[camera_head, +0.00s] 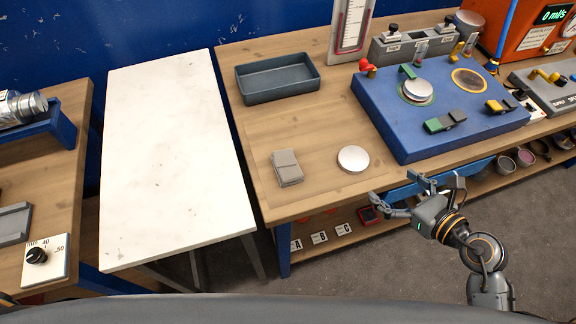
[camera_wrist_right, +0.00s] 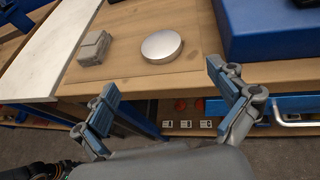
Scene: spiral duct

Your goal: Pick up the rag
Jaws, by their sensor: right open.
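A small grey folded block that looks like the rag (camera_head: 287,167) lies on the wooden workbench near its front left corner. It also shows in the right wrist view (camera_wrist_right: 94,47), at the upper left. My right gripper (camera_head: 396,192) is open and empty, in front of the bench edge, to the right of the rag and apart from it. In the right wrist view its two fingers (camera_wrist_right: 163,95) are spread wide with nothing between them. My left gripper is in neither view.
A round silver disc (camera_head: 353,159) lies right of the rag. A dark tray (camera_head: 278,92) stands behind, and a blue fixture box (camera_head: 400,125) stands at the right. A white table (camera_head: 170,150) adjoins at the left. Below are labelled shelf slots (camera_head: 320,238).

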